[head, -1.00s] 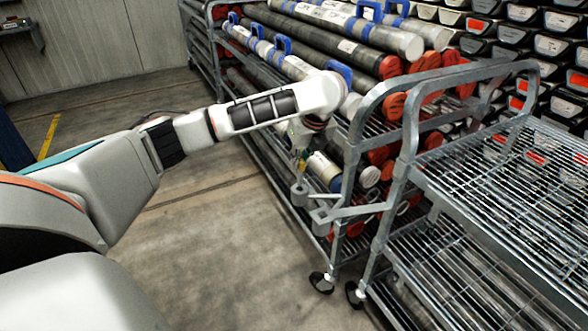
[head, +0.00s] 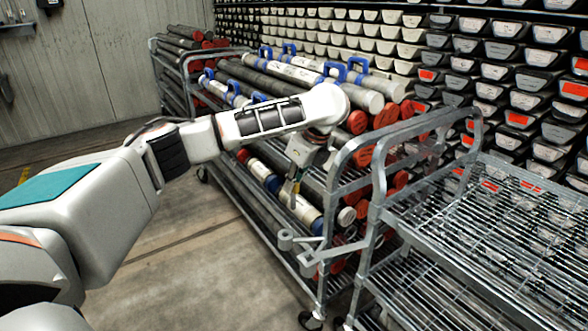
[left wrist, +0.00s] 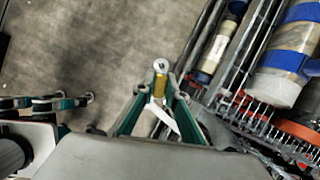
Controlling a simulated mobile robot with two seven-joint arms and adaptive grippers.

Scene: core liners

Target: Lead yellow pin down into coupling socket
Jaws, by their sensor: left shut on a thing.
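My left gripper (head: 291,188) is shut on the yellow pin (left wrist: 160,83), which stands out between the two teal fingers in the left wrist view. A round grey metal piece (left wrist: 160,65) shows at the pin's far end; I cannot tell whether it is part of the pin. A white tag (left wrist: 165,117) hangs between the fingers. In the head view the gripper points down above the grey round coupling socket (head: 285,239) on the cart's end. I see a gap between pin and socket there. Teal and grey fingers, seemingly my right gripper (left wrist: 78,112), show at the left wrist view's left edge.
The cart (head: 340,165) beside the gripper is loaded with tubes with red and blue ends. An empty wire-shelf cart (head: 500,220) stands close at right. Racks of labelled trays (head: 500,60) fill the back. The floor (head: 170,265) at left is clear.

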